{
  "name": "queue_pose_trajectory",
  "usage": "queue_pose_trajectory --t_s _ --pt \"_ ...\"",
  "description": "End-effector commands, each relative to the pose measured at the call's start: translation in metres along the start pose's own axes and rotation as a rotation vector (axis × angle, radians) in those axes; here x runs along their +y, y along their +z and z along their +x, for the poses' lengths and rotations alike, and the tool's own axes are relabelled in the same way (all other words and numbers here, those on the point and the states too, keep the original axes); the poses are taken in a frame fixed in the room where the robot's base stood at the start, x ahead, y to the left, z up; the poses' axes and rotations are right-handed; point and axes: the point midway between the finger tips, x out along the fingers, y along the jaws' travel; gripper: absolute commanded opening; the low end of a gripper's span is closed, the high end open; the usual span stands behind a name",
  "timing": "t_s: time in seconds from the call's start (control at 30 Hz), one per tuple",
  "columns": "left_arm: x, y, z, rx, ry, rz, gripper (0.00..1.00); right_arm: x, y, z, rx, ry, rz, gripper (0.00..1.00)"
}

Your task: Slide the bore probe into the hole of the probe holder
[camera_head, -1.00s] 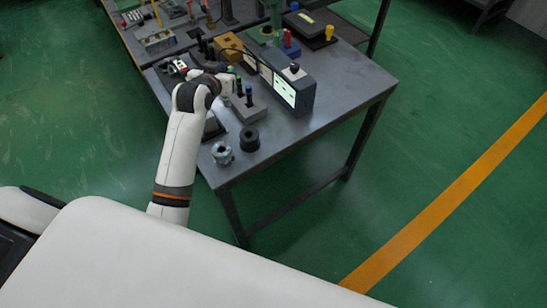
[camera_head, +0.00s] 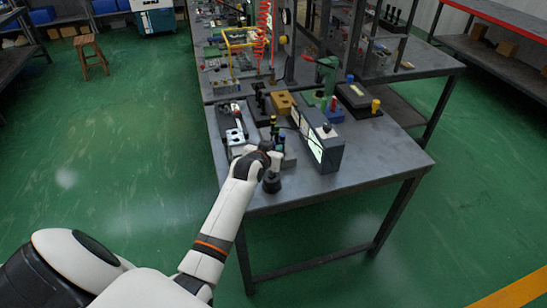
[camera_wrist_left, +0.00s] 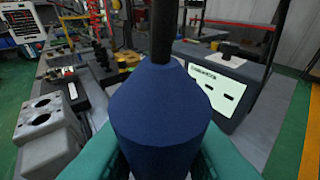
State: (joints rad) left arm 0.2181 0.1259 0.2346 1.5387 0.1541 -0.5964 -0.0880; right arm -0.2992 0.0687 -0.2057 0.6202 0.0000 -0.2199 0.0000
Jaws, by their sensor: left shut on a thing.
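My left gripper (camera_head: 272,153) is over the near left part of the bench. In the left wrist view its teal fingers (camera_wrist_left: 160,160) are shut on the bore probe (camera_wrist_left: 160,112), a thick blue body with a black shaft running up out of the picture. A grey block (camera_head: 291,160), which looks like the probe holder, sits just right of the gripper, partly hidden by it. Dark rods with coloured bands stand by it. I cannot tell whether the held probe touches the holder, and its hole is not visible. My right gripper is not in view.
A grey readout box (camera_head: 328,157) with lit screens stands right of the gripper. A black ring (camera_head: 272,183) lies near the front edge. A grey block with round holes (camera_wrist_left: 48,128) is at left. The bench top (camera_head: 375,155) at right is clear.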

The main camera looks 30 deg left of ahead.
Motion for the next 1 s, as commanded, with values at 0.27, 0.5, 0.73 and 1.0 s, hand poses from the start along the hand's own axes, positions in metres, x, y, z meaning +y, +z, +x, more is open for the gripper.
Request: queue_pose_trajectory --t_s 0.27,0.5,0.73,1.0 --pt "0.000 -0.030 0.011 0.006 0.000 0.000 0.00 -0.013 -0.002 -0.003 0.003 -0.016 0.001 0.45" --pt "0.000 -0.030 0.011 0.005 0.000 0.001 0.00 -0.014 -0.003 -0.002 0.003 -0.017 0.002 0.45" --pt "0.000 -0.033 0.012 0.007 0.000 0.001 0.44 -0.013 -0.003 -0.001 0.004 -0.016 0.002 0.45" --pt "0.000 -0.032 0.012 0.007 0.000 0.001 0.45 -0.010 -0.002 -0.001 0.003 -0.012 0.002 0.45"
